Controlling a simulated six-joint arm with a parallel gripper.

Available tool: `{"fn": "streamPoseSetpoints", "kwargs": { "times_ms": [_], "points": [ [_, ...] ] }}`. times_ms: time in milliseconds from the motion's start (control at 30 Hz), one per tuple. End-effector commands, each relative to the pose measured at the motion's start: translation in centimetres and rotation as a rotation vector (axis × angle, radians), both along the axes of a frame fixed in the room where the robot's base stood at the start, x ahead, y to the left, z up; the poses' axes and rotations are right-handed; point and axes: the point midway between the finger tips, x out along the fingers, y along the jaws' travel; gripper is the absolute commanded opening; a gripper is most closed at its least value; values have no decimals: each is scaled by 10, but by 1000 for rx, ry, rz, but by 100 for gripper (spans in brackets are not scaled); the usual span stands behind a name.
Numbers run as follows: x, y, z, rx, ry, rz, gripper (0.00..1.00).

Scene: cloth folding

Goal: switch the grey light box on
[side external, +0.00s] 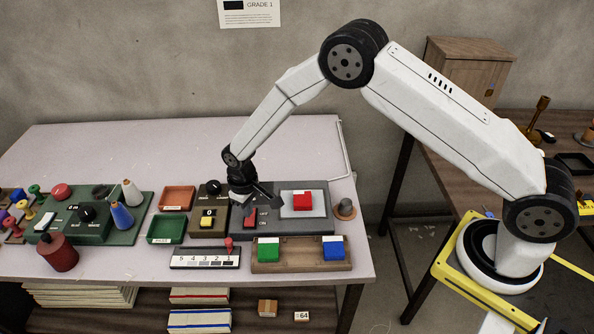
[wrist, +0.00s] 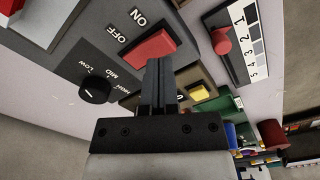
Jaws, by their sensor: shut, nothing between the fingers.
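The grey light box (side external: 285,226) stands near the right end of the light table, with a red block (side external: 303,201) on its pale panel (side external: 287,211). Its red rocker switch (side external: 250,217) has OFF and ON labels beside it. The switch (wrist: 146,47) also shows in the wrist view, as does a black knob (wrist: 95,89) marked LOW, MID and HIGH. My gripper (side external: 241,203) is shut and empty, low over the box's left end. In the wrist view its fingertips (wrist: 161,63) appear at the switch's edge. I cannot tell whether they touch, or which way the rocker is tilted.
A slider strip (side external: 205,259) with a red knob and a wooden tray (side external: 300,267) holding green and blue blocks lie in front. The table's back is clear.

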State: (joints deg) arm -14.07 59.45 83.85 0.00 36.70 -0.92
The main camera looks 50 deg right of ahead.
Motion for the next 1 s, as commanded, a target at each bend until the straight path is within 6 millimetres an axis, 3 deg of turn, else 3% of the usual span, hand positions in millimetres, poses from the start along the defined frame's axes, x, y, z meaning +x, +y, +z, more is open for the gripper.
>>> {"fn": "streamPoseSetpoints", "kwargs": {
  "times_ms": [1000],
  "points": [
    [0,0,-7,0,-1,0,0]
  ]
}}
